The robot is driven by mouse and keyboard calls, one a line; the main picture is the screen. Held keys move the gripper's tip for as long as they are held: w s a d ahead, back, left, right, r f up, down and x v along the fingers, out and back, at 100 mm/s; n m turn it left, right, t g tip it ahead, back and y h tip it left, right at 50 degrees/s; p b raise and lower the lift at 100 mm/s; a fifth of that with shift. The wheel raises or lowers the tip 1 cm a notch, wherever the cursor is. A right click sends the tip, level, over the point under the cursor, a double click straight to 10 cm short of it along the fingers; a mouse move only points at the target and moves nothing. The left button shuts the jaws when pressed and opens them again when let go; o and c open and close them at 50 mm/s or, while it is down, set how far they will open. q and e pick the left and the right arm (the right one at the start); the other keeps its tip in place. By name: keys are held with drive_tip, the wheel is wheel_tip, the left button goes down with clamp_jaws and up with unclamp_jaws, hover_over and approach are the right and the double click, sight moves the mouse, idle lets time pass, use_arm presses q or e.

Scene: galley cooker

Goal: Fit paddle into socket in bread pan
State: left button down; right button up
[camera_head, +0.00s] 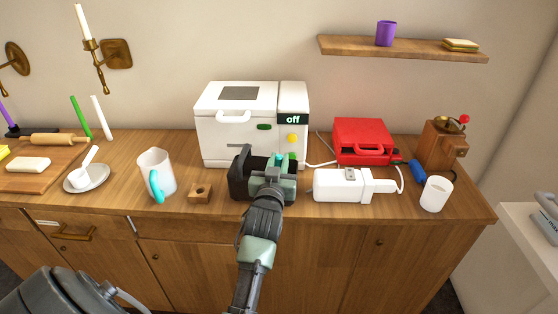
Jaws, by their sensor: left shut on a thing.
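The dark bread pan (240,176) stands on the wooden counter in front of the white bread maker (220,131). My left gripper (278,164) is over the pan and covers much of its right part. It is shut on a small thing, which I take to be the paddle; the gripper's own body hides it. The socket inside the pan is hidden too, so I cannot tell whether the paddle touches it. My right gripper is not in view.
A wooden block with a hole (200,193) and a white jug (156,172) stand left of the pan. A white hand appliance (340,186), a red case (362,140) and a white cup (436,194) are to the right. The counter's front edge is close.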

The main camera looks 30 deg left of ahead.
use_arm(q)
drive_tip(key=shift+f+b, duration=0.6)
drive_tip(key=shift+f, duration=0.5)
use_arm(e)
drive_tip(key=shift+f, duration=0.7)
use_arm(q)
drive_tip(key=shift+f, duration=0.1)
drive_tip(key=c, duration=0.6)
unclamp_jaws()
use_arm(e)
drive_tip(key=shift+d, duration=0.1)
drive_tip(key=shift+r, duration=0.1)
